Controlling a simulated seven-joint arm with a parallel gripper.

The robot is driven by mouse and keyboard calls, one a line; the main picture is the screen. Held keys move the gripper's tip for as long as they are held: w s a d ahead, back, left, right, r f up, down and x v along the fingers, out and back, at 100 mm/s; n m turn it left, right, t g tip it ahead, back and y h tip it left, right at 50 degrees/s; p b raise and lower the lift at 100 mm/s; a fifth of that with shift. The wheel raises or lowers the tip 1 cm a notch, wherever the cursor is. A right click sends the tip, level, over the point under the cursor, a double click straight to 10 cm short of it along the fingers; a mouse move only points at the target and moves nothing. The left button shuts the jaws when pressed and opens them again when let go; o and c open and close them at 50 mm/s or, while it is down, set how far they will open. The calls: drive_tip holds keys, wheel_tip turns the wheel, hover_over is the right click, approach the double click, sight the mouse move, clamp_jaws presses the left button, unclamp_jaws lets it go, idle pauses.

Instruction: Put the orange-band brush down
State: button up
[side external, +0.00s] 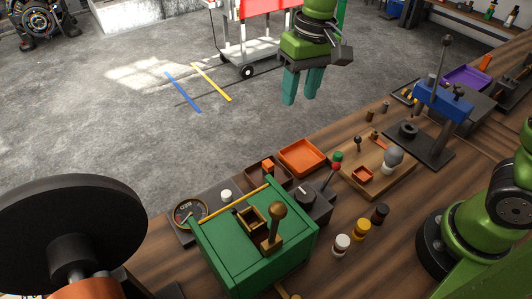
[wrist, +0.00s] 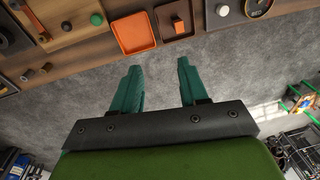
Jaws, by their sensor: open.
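My gripper (side external: 301,98) has two teal fingers, spread apart with nothing between them. It hangs above and beyond the far edge of the bench, over grey floor. In the wrist view its fingertips (wrist: 158,62) are apart, short of the bench edge. A small orange block (side external: 268,166) sits in a dark brown tray (side external: 284,182); it may be the orange-band brush, but I cannot make out a band. In the wrist view the block (wrist: 178,25) lies in the same brown tray (wrist: 164,9), clear of the fingers.
An empty-looking orange tray (side external: 302,157) is beside the brown tray. A green box (side external: 255,238) with a brass-coloured knob stands at the front. A wooden board (side external: 352,172) with small parts and a blue press (side external: 443,101) stand to the right. Three small jars (side external: 361,229) stand nearer.

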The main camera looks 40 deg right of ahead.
drive_tip(key=s+d+r+m+t+y, duration=0.1)
drive_tip(key=s+d+r+m+t, duration=0.1)
drive_tip(key=s+d+t, duration=0.4)
drive_tip(key=s+d+m, duration=0.1)
drive_tip(key=s+d, duration=0.4)
drive_tip(key=s, duration=0.2)
drive_tip(key=shift+s+d+r+t, duration=0.15)
drive_tip(key=shift+s+t, duration=0.1)
drive_tip(key=shift+t, duration=0.05)
drive_tip(key=shift+c, duration=0.3)
